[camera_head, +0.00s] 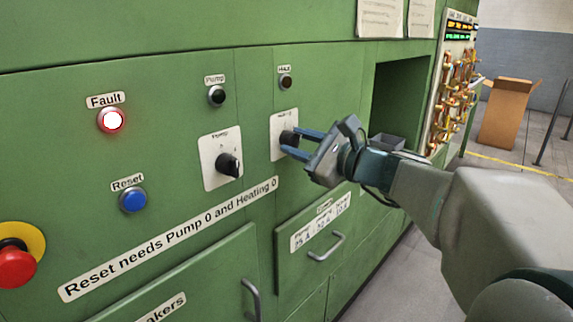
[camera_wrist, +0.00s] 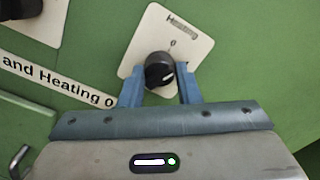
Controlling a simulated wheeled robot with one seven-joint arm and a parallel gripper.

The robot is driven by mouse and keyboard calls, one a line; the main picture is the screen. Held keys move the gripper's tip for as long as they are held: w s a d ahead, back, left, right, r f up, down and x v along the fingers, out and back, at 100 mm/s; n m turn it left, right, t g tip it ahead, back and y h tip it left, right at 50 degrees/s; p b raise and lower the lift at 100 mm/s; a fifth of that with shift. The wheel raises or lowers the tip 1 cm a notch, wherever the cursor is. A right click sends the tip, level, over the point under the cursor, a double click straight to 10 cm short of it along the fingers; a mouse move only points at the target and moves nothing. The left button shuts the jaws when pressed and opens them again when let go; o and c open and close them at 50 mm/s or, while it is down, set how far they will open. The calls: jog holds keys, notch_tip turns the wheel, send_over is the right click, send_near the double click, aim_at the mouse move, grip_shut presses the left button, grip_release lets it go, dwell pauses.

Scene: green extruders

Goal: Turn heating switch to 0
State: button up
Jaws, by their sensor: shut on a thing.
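The heating switch is a black knob (camera_wrist: 157,66) on a white plate (camera_wrist: 140,53) labelled "Heating", with a 0 mark above the knob in the wrist view. A pale line on the knob's face lies aslant and does not clearly line up with the 0. In the head view the heating switch plate (camera_head: 277,148) is partly covered by my gripper. My gripper (camera_head: 291,141) has its two blue fingers on either side of the knob, shut on it; the wrist view shows the gripper (camera_wrist: 159,80) the same way.
The pump switch (camera_head: 228,164) is left of the heating switch. The red fault lamp (camera_head: 112,120) is lit, above the blue reset button (camera_head: 133,200). A drawer handle (camera_head: 326,247) sticks out below my gripper. An open recess (camera_head: 400,95) is to the right.

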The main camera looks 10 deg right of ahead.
jog(key=n+b, duration=0.4)
jog(key=b, duration=0.2)
jog(key=shift+f+n, duration=0.15)
jog(key=shift+n, duration=0.25)
jog(key=shift+b, duration=0.4)
jog(key=o, duration=1)
jog(key=shift+c, duration=0.2)
jog(key=shift+d, duration=0.15)
